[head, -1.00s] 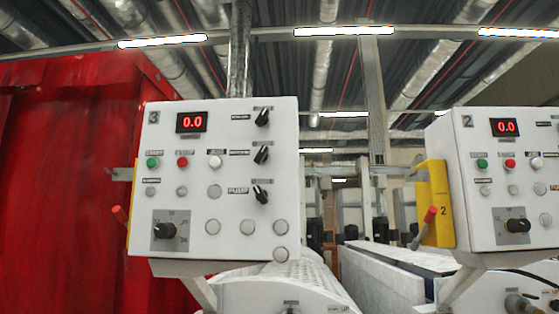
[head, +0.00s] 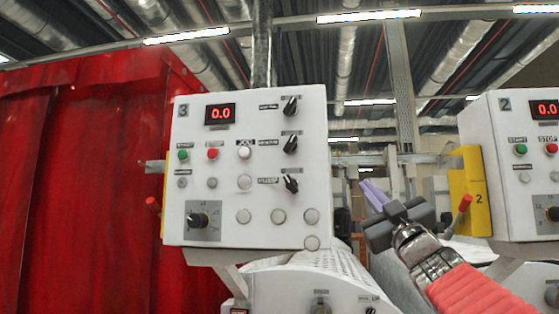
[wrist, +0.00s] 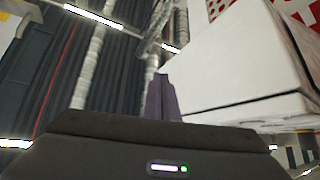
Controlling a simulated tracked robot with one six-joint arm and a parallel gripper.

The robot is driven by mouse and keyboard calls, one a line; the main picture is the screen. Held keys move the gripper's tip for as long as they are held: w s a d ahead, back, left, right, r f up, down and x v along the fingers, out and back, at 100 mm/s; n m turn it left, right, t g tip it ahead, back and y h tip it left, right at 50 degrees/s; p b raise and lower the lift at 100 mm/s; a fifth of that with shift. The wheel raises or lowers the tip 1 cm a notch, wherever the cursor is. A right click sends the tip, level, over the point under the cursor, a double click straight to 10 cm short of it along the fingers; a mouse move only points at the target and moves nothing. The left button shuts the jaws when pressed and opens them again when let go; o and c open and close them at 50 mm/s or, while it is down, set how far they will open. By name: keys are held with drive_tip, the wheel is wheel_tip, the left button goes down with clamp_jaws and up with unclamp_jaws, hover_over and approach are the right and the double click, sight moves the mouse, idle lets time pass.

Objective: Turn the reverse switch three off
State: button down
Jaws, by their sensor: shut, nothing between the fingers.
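Control panel 3 (head: 225,170) is a white box left of centre in the head view, with a red 0.0 display. Its right column has three black rotary switches. The middle one (head: 290,144) has a label that seems to read reverse, though the print is small. Its pointer is tilted up to the right. My gripper (head: 370,188) is to the right of the panel, apart from it, with its purple fingers shut and empty, pointing up and left. The fingers also show in the wrist view (wrist: 160,98); no switch is visible there.
Above and below the middle switch are a top switch (head: 290,105) and a pump switch (head: 290,183). Panel 2 (head: 500,190) and a yellow plate (head: 465,185) stand at the right. A white box (wrist: 240,60) is close to the fingers in the wrist view. A red curtain (head: 80,190) hangs left.

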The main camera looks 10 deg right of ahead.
sight(296, 140)
wheel_tip(296, 140, up, 6)
drive_tip(key=s+a+n+g+y, duration=0.2)
drive_tip(key=n+g+y, duration=0.3)
drive_tip(key=n+y, duration=1)
drive_tip(key=s+f+n+g+y, duration=0.4)
drive_tip(key=s+n+g+y, duration=0.1)
drive_tip(key=n+g, duration=0.6)
drive_tip(key=shift+a+f+g+y, duration=0.35)
drive_tip(key=shift+g+y, duration=0.35)
drive_tip(key=shift+g, duration=0.3)
drive_tip(key=x, duration=1.4)
drive_tip(key=shift+r, duration=0.15)
